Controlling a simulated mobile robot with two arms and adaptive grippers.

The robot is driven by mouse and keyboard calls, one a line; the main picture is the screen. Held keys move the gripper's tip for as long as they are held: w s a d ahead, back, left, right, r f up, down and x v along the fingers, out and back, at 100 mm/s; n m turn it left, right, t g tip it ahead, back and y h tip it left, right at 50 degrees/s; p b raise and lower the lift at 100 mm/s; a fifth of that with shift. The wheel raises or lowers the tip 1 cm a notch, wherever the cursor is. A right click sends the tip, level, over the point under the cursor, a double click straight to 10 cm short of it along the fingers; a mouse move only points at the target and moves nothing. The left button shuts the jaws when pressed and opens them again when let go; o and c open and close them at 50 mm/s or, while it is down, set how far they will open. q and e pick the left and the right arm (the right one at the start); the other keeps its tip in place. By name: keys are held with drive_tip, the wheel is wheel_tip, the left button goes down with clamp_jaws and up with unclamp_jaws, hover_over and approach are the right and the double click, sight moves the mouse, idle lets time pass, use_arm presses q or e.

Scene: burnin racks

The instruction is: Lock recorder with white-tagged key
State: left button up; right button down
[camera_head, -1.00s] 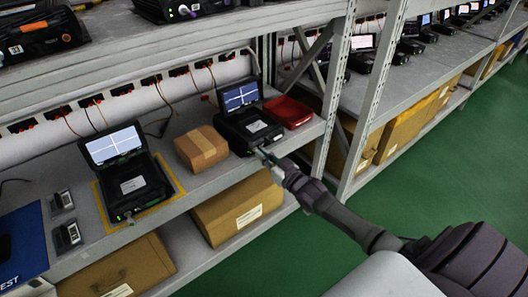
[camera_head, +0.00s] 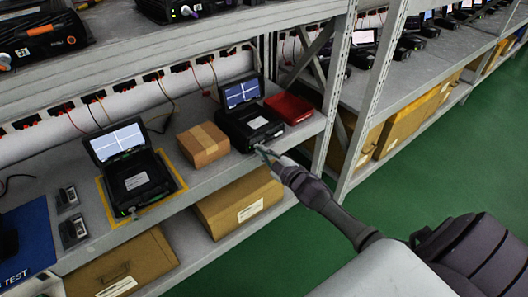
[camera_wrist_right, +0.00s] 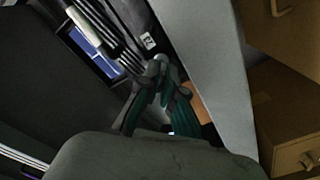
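A black recorder (camera_head: 248,125) with its screen lid raised stands on the middle shelf, in front of the upright post. A second open recorder (camera_head: 136,180) stands further left inside a yellow outline. My right gripper (camera_head: 262,151) is at the lower front edge of the first recorder, close to or touching it. My left gripper is out of view.
A cardboard box (camera_head: 203,145) stands left of the first recorder and a red tray (camera_head: 289,107) right of it. Two small dark devices lie by a blue mat (camera_head: 28,240). Larger boxes fill the shelf below. The green floor (camera_head: 430,180) is clear.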

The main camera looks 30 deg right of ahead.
drive_tip(key=shift+r+n, duration=0.2)
drive_tip(key=shift+n, duration=0.2)
drive_tip(key=c, duration=1.6)
unclamp_jaws()
drive_tip(key=shift+f, duration=0.1)
drive_tip(key=s, duration=0.4)
drive_tip(key=s+d, duration=0.1)
drive_tip(key=s, duration=0.7)
drive_tip(key=shift+d+f, duration=0.1)
drive_tip(key=shift+d, duration=0.1)
drive_tip(key=shift+f, duration=0.1)
